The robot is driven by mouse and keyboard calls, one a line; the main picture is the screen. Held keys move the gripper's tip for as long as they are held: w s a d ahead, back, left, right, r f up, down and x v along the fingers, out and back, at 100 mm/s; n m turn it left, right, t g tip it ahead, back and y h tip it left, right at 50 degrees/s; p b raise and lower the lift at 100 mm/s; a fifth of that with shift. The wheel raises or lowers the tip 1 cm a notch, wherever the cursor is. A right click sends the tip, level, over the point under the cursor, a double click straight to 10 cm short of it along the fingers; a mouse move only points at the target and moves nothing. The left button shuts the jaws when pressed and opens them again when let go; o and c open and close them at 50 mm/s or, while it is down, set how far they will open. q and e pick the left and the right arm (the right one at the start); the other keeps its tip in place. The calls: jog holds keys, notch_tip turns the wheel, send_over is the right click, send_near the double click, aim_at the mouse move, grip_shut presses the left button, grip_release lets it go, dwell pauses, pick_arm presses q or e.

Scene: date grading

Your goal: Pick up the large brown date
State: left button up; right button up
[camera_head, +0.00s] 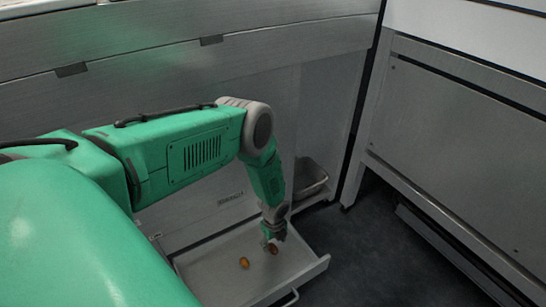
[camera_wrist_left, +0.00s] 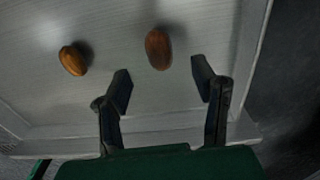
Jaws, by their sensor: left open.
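The large brown date (camera_wrist_left: 158,48) lies on the light tray floor in the left wrist view, just beyond the gap between my fingertips. It also shows in the head view (camera_head: 273,249), close to my gripper. A smaller, more orange date (camera_wrist_left: 73,60) lies to its left in the wrist view and shows in the head view (camera_head: 244,262) too. My left gripper (camera_wrist_left: 162,80) is open and empty, with one finger either side of the line to the brown date. In the head view it (camera_head: 272,238) points down over the tray. My right gripper is not in view.
The shallow pulled-out tray (camera_head: 222,289) has a raised rim and a front handle. A grey bin (camera_head: 310,182) stands behind it at the right. Metal cabinet panels (camera_head: 460,110) rise at the back and right. Dark floor (camera_head: 390,255) lies open right of the tray.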

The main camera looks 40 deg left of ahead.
aim_at(275, 248)
pick_arm(q)
notch_tip(275, 248, down, 5)
jog(key=b, duration=0.2)
jog(key=shift+d+b, duration=0.15)
jog(key=shift+b, duration=0.15)
jog(key=shift+r, duration=0.1)
jog(key=c, duration=0.9)
jog(key=shift+c, duration=0.2)
